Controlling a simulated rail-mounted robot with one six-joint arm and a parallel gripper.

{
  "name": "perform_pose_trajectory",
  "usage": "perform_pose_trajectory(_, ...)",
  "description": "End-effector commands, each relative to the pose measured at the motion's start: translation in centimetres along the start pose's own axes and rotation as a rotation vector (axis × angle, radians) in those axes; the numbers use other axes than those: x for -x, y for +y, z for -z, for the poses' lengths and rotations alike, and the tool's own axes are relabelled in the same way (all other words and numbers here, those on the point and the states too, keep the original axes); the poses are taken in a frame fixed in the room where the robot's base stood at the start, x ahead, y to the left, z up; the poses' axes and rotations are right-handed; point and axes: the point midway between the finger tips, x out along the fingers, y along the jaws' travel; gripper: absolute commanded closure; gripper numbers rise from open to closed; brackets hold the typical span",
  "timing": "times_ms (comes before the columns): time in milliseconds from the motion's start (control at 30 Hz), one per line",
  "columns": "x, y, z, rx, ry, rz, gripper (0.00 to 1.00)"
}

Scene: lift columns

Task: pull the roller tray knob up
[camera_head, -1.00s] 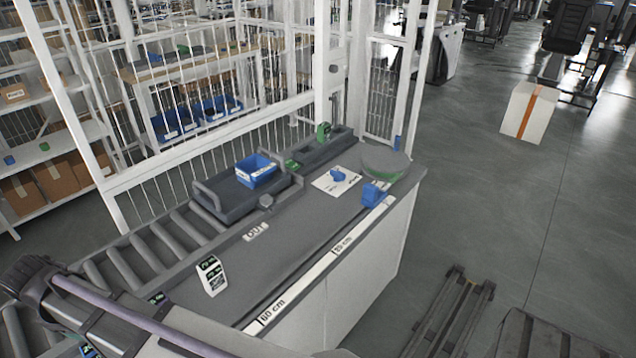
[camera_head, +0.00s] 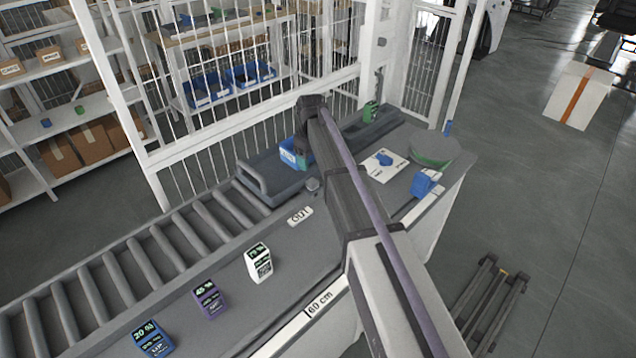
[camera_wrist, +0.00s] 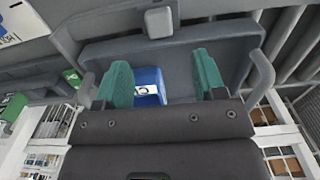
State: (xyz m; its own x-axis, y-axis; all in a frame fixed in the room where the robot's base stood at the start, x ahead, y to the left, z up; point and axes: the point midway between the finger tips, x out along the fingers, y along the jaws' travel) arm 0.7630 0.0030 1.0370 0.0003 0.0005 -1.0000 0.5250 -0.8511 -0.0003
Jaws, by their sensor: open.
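A grey tray (camera_head: 268,178) with raised side handles sits at the end of the roller track; it also shows in the wrist view (camera_wrist: 225,50). A small grey knob (camera_head: 312,184) stands at the tray's near edge. In the wrist view the knob (camera_wrist: 158,22) is at the top, beyond the fingertips and apart from them.
The roller track (camera_head: 150,250) runs to the lower left. Small labelled blocks, white (camera_head: 258,263), purple (camera_head: 209,299) and blue (camera_head: 152,338), stand on the counter. A white card with a blue knob (camera_head: 384,159) lies to the right. A white wire fence (camera_head: 215,140) stands behind.

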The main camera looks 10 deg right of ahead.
Motion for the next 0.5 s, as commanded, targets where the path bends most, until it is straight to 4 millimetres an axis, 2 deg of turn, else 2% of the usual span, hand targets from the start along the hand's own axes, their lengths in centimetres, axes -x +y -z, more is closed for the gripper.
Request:
perform_pose_trajectory(33, -2.2, 0.0, 0.0, 0.0, 0.0, 0.0, 0.36)
perform_pose_trajectory(233, -7.1, 0.0, 0.0, 0.0, 0.0, 0.0, 0.36)
perform_pose_trajectory(367, -8.7, 0.0, 0.0, 0.0, 0.0, 0.0, 0.36)
perform_pose_trajectory(500, -8.7, 0.0, 0.0, 0.0, 0.0, 0.0, 0.36)
